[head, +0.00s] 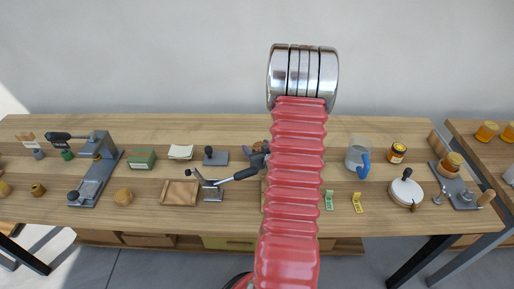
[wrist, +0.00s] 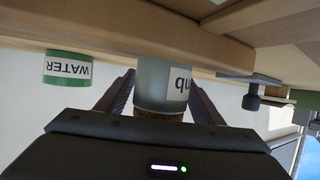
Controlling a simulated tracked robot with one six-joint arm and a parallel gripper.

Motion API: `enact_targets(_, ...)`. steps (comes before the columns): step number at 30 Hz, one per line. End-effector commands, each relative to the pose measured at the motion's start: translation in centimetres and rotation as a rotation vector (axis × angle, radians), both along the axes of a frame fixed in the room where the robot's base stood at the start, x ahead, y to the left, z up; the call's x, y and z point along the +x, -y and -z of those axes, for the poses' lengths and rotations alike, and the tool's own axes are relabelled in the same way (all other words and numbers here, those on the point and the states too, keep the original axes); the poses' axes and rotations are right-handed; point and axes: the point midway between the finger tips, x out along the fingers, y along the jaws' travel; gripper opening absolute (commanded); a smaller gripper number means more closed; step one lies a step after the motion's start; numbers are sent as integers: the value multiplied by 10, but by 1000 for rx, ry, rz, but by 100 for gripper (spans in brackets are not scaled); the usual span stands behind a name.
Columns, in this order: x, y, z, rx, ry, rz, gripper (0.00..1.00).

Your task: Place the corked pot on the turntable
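The corked pot (wrist: 163,82) is a grey-green cylinder with a partly visible white label. It shows upside down in the wrist view, its cork (wrist: 160,114) toward my palm. The fingers of my gripper (wrist: 162,90) stand on either side of the pot, close to its walls. I cannot tell whether both fingers press on it. The far end of the pot is at the wooden surface. In the head view my red arm hides the pot and most of my gripper.
A green-and-white WATER pot (wrist: 67,68) stands beside the pot in the wrist view. On the table are a clear jug (head: 357,154), an orange jar (head: 396,153), a lever clamp (head: 213,188), a wooden tray (head: 180,192) and small green and yellow pieces (head: 357,203).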

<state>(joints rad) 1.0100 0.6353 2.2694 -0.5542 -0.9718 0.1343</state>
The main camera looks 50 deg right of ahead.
Motion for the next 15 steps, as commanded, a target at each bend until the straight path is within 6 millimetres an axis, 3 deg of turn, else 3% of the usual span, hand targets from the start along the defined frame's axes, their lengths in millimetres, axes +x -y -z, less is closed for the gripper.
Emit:
enact_targets(11, 0, 0, -2, 0, 0, 0, 63)
enact_targets(15, -10, -5, -7, 0, 0, 0, 63)
